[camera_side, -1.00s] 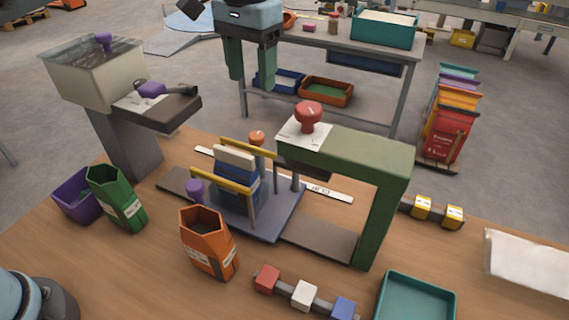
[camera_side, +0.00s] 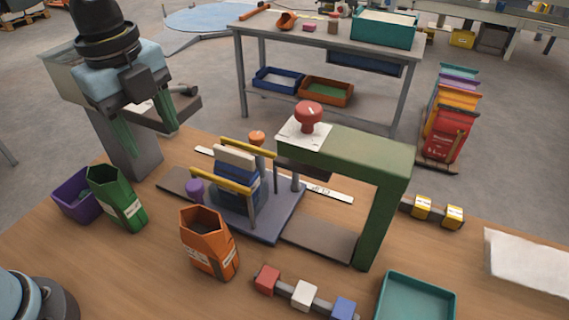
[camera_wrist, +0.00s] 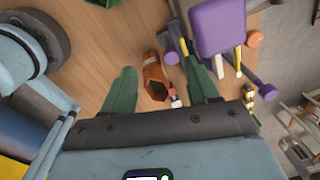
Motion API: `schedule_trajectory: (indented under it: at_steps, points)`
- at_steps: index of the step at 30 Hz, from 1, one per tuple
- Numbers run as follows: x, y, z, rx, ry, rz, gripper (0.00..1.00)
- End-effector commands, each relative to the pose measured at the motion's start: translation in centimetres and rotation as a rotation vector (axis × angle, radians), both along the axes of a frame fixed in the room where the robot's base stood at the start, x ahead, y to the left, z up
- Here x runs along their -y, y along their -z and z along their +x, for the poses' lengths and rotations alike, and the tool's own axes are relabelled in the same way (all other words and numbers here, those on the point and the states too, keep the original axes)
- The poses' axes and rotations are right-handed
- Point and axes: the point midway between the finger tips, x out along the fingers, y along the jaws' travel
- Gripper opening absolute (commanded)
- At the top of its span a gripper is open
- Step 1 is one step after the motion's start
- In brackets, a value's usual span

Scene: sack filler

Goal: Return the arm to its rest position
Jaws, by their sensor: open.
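My gripper (camera_side: 145,125) hangs in the air at the left of the side view, in front of the hopper machine (camera_side: 130,160) and partly covering it. Its two green fingers are apart with nothing between them. In the wrist view my gripper (camera_wrist: 158,70) also shows its fingers spread, with the open orange sack (camera_wrist: 155,82) visible far below between them. In the side view the orange sack (camera_side: 208,245) stands upright on the wooden table. A blue sack (camera_side: 238,180) stands between yellow bars on the grey-blue platform (camera_side: 270,222).
A green sack (camera_side: 115,198) and a purple bin (camera_side: 75,197) stand at the table's left. A green press frame (camera_side: 375,170) with a red knob (camera_side: 308,115) rises right of the platform. A teal tray (camera_side: 418,285) lies front right. A large purple block (camera_wrist: 217,28) shows close in the wrist view.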

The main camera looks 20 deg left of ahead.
Motion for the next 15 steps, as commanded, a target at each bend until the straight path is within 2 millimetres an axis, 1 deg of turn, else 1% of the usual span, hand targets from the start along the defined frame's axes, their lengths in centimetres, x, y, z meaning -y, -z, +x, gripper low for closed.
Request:
schedule_trajectory:
  at_steps: [3,11,15]
  points:
    - [-0.5,0.8,-1.2,0.007,0.101,0.006,0.59]
    - [-1.8,3.0,-1.0,0.069,-0.207,-0.042,0.59]
    - [-2.7,4.5,-1.2,0.106,-0.396,-0.08,0.59]
